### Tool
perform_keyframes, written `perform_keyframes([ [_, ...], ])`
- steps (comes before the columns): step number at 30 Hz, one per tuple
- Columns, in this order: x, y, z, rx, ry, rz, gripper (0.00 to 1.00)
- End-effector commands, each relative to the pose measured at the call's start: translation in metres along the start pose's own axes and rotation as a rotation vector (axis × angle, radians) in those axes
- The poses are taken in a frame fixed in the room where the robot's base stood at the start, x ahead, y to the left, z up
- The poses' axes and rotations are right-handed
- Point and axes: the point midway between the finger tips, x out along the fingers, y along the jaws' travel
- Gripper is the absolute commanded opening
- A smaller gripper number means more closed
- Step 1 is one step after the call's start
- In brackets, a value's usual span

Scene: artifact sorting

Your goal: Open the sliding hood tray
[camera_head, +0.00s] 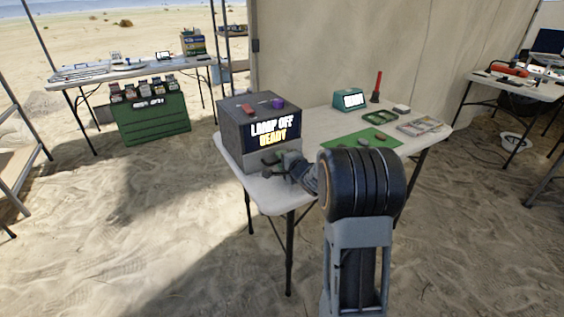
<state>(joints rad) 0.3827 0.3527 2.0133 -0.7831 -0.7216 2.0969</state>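The hood (236,128) is a dark grey box at the left end of the white table. Its front screen (273,131) reads "LAMP OFF READY". A lighter grey tray front (256,158) shows low on the box, under the screen, and looks flush with it. My gripper (274,163) is at the tray front, at its lower middle. My gripper and arm hide part of the tray front. The fingers are small and dark, so I cannot tell whether they are open or around a handle.
A purple item (278,103) and a red item (248,109) lie on the hood. On the white table (318,124) are a green mat (340,143) with small stones, a green tray (380,117), a teal display (348,99) and a red-topped stand (376,89). Sand is clear in front.

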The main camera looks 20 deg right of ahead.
Motion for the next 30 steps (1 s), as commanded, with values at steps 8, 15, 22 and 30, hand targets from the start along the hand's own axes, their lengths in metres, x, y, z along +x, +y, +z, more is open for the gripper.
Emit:
perform_keyframes([
  [8,-0.0001,0.0,0.0001,0.0,0.0,0.0,0.29],
  [15,-0.0002,0.0001,0.0002,0.0,0.0,0.0,0.06],
  [22,-0.0002,0.0001,0.0002,0.0,0.0,0.0,0.0],
  [30,-0.0036,-0.0009,-0.0006,0.001,0.0,0.001,0.0],
])
